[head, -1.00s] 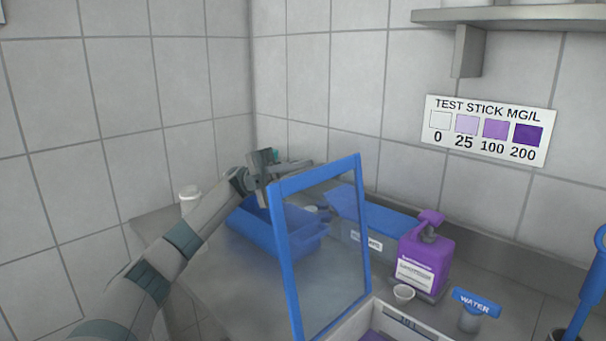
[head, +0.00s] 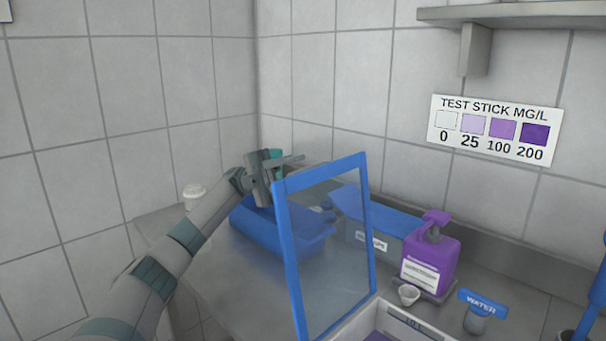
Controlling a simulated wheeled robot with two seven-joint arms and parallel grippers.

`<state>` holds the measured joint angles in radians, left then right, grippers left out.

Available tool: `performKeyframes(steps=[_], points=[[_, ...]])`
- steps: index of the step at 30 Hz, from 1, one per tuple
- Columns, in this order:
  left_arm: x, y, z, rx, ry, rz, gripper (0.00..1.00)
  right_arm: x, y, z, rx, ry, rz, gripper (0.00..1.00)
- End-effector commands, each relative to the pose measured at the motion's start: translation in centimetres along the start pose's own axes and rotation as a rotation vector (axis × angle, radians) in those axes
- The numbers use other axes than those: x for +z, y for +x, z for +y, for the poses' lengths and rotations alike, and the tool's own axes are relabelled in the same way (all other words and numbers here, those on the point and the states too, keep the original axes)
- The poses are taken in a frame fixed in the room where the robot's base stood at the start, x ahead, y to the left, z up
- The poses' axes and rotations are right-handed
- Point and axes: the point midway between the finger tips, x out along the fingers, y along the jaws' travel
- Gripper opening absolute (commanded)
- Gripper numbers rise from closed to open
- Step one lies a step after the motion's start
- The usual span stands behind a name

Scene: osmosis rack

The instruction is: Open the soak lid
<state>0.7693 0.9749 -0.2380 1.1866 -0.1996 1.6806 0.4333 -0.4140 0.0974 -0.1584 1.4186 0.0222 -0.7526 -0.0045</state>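The soak lid (head: 365,240), a clear panel in a blue frame, stands raised, nearly upright, at the back left of a white-walled box (head: 350,331) with purple inside. Only part of that box is in view. My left gripper (head: 292,160) is up behind the lid's top left corner, above a blue tub (head: 262,228). It looks apart from the lid, but I cannot be sure. Its fingers point right and look thin and close together; whether they are open or shut is unclear. My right gripper is out of view.
A grey bin with a blue lid (head: 378,210) stands behind the soak lid. A purple pump bottle (head: 430,260), a small white cup (head: 408,295) and a WATER tap (head: 478,312) are to the right. A white-capped jar (head: 193,193) stands at the left.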

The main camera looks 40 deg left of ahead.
Motion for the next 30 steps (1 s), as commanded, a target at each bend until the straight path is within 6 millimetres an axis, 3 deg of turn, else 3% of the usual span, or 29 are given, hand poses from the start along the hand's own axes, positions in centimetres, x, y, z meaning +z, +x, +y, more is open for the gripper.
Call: performKeyframes(steps=[6, 12, 30], points=[[0.1, -2.8, 0.1, -0.001, 0.000, -0.002, 0.29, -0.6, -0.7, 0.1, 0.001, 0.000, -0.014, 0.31], [0.0, -4.1, 0.1, 0.000, -0.001, 0.000, 0.29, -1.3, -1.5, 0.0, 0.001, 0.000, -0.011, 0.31], [0.0, -4.3, 0.0, 0.000, -0.001, 0.000, 0.29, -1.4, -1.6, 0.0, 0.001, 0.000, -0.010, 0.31]])
